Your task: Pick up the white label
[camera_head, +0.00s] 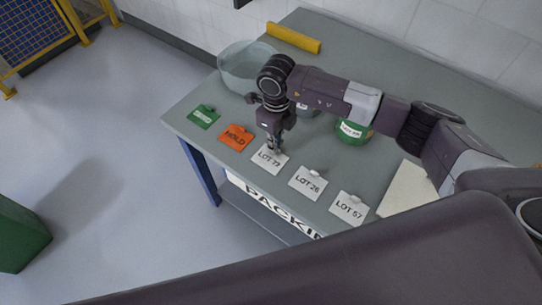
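Three white labels lie in a row along the table's front edge: one reading roughly LOT 77 (268,160), one LOT 26 (307,184) and one LOT 57 (349,208). Each has a small raised tab at its back edge. My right gripper (276,149) points down at the back edge of the LOT 77 label, its fingertips over or at the tab. The fingers are small and dark here, so I cannot tell whether they are shut on the tab. My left gripper is not in view.
An orange HOLD tag (236,136) and a green tag (204,116) lie to the left on the grey table (385,70). A clear round tub (238,70), a yellow bar (293,38) and a green labelled roll (353,132) stand behind. A pale sheet (405,188) lies at right.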

